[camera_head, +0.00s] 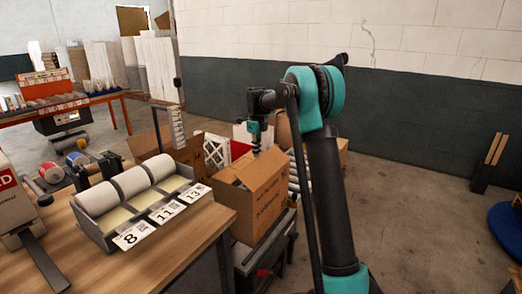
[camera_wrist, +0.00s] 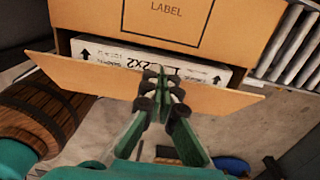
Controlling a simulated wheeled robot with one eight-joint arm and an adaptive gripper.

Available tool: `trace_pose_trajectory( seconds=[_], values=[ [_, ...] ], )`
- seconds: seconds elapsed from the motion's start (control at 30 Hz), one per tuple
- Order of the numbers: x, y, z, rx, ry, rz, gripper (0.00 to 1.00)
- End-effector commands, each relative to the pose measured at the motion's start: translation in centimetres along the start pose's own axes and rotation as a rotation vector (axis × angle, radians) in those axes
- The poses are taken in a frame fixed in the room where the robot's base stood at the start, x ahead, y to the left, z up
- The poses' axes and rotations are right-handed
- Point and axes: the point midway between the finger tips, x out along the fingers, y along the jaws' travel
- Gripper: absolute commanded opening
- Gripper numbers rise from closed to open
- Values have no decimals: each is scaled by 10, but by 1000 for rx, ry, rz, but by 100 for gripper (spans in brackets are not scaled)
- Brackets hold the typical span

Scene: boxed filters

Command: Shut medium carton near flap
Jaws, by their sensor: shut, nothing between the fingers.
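The medium carton (camera_head: 258,212) is a brown box beside the wooden table in the head view. In the wrist view, a brown flap (camera_wrist: 90,78) slants across the picture below the carton's opening. A white filter box (camera_wrist: 110,54) with black print shows behind that flap, under a brown panel (camera_wrist: 130,22) marked LABEL. My gripper (camera_wrist: 160,76) is shut and empty, with its fingertips over the middle of the flap. I cannot tell whether they touch it. In the head view, my gripper (camera_head: 256,150) is over the carton's far side.
More brown cartons (camera_head: 182,152) stand behind. The wooden table (camera_head: 165,252) with a rack of white rolls (camera_head: 133,180) is at the left. A roller conveyor (camera_wrist: 291,45) lies right of the carton in the wrist view. The floor (camera_head: 430,215) at right is mostly clear.

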Motion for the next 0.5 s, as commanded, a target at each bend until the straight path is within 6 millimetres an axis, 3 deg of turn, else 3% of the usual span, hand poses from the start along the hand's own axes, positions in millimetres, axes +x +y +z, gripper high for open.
trace_pose_trajectory(
  seconds=[0.5],
  values=[
    [34,0,23,-1,-2,1,0]
  ],
)
